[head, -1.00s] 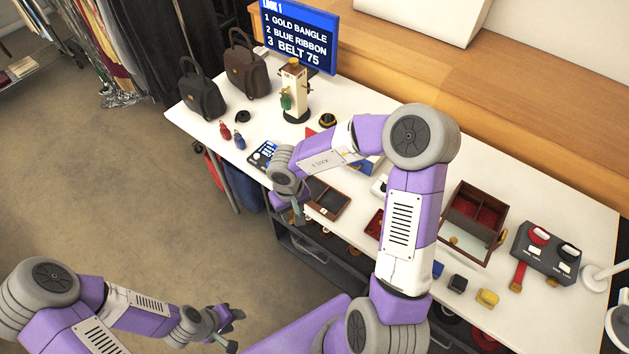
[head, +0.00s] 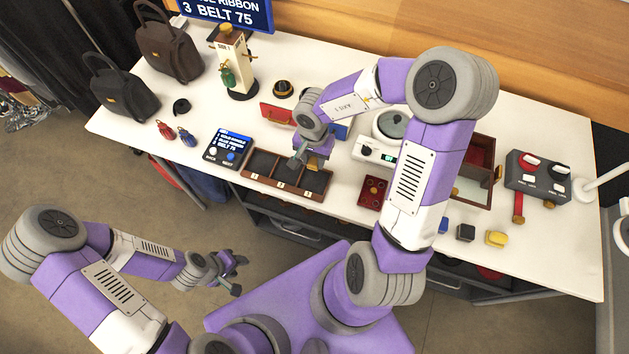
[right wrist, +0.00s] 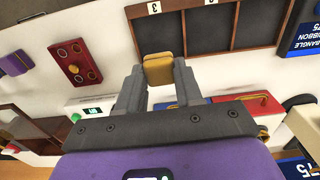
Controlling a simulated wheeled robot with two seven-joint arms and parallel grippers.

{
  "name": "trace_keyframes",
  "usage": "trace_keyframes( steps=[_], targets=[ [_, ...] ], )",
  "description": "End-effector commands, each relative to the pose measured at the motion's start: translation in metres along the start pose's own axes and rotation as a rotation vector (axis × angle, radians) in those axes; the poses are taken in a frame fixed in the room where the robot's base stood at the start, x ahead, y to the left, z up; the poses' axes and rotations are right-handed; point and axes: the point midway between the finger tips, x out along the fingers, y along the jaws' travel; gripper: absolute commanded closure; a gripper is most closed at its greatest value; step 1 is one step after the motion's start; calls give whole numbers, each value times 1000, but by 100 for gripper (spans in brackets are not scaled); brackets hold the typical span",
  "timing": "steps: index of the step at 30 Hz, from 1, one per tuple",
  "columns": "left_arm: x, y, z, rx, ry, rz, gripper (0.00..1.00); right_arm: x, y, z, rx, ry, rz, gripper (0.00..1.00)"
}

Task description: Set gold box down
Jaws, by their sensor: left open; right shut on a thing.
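My right gripper (head: 309,160) is shut on the gold box (right wrist: 158,69), a small yellow-gold block gripped between its fingertips in the right wrist view. In the head view it is above the back right part of a brown wooden tray (head: 262,186) with three dark compartments and number labels. In the right wrist view the box overlaps the tray's edge near the compartment labelled 3; its height above the surface cannot be told. My left gripper (head: 236,275) is open and empty, low in front of the table.
A small screen with buttons (head: 229,149) stands left of the tray and a red holed block (head: 373,192) right of it. A white scale (head: 376,151) is behind. Blue, black and yellow blocks (head: 497,238) lie near the front right edge. Open white tabletop (head: 545,250) shows at far right.

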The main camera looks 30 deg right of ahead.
Motion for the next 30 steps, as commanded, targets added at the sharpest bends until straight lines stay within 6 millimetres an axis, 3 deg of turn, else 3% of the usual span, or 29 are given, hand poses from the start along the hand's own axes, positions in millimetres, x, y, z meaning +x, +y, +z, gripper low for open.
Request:
trace_keyframes(
  steps=[9,16,21,30],
  targets=[
    [33,-12,-2,1,1,0,57,52,1,0,14,-2,1,95],
    [44,-16,-3,1,1,0,57,70,1,0,13,0,0,95],
    [59,-22,-3,1,2,1,57,94,1,0,12,-1,2,95],
    [61,-22,-3,1,1,0,57,97,1,0,12,1,0,95]
  ],
)
